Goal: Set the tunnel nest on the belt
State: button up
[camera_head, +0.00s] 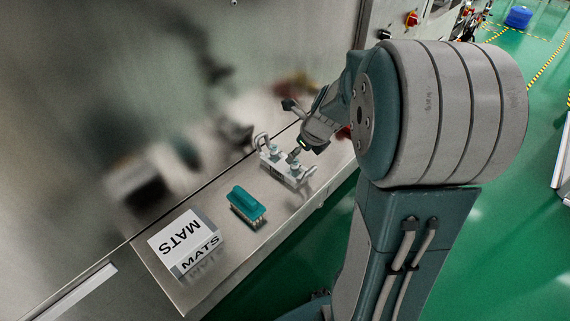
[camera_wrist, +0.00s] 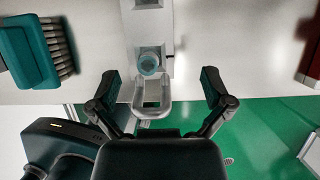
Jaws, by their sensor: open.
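A light grey piece (camera_head: 287,172) with upright hoops and small pale-teal round parts stands on the steel ledge; it looks like the tunnel nest, though its name cannot be read. In the wrist view the nest (camera_wrist: 151,107) shows a rounded hoop at its near end and a teal round part behind it. My gripper (camera_head: 292,130) hangs just above and beside its far end in the head view. In the wrist view my gripper (camera_wrist: 160,88) is open, with one finger on each side of the hoop and gaps on both sides. I cannot make out the belt for certain.
A teal brush (camera_head: 247,205) and a white box marked MATS (camera_head: 185,245) stand nearer on the same ledge (camera_head: 265,238). The brush is also at upper left in the wrist view (camera_wrist: 35,52). A red thing (camera_head: 344,132) lies beyond my gripper. A steel wall backs the ledge.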

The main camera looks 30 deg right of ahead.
aim_at(286, 166)
jog(key=shift+w+a+f, duration=0.1)
jog(key=shift+w+f, duration=0.2)
jog(key=shift+f, duration=0.35)
jog(key=shift+w+a+f, duration=0.1)
jog(key=shift+a+f, duration=0.05)
jog(key=shift+f, duration=0.1)
jog(key=a+f, duration=0.1)
jog(key=w+a+f, duration=0.1)
jog(key=f, duration=0.1)
jog(key=shift+w+a+f, duration=0.3)
jog(key=shift+a+f, duration=0.1)
jog(key=shift+w+d+f, duration=0.15)
jog(key=shift+f, duration=0.2)
jog(key=shift+d+f, duration=0.25)
jog(key=shift+d, duration=0.3)
jog(key=shift+a, duration=0.2)
jog(key=c, duration=0.9)
jog(key=shift+a+r, duration=0.1)
jog(key=shift+a, duration=0.15)
jog(key=shift+c, duration=0.6)
